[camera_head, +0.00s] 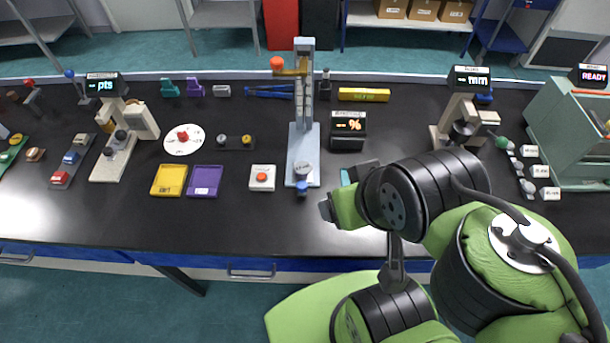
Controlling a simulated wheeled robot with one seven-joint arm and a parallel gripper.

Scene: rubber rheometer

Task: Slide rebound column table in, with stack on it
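The rebound column (303,90) stands upright near the middle of the bench, pale blue-grey, with an orange knob (277,63) on an arm near its top. Its table (303,140) runs forward from the column's foot toward the bench's front edge. A small grey round stack (303,169) sits near the table's front end. A blue knob (302,188) is at that front end. My arm reaches in from the lower right, and its wrist is right of the table, apart from it. My gripper's fingers are not clearly visible, hidden by or merged with the wrist.
A percent display (348,124) stands right of the column. A white box with an orange button (262,178) is left of the table. Yellow (170,180) and purple (205,181) trays lie farther left. The bench front between the purple tray and white box is clear.

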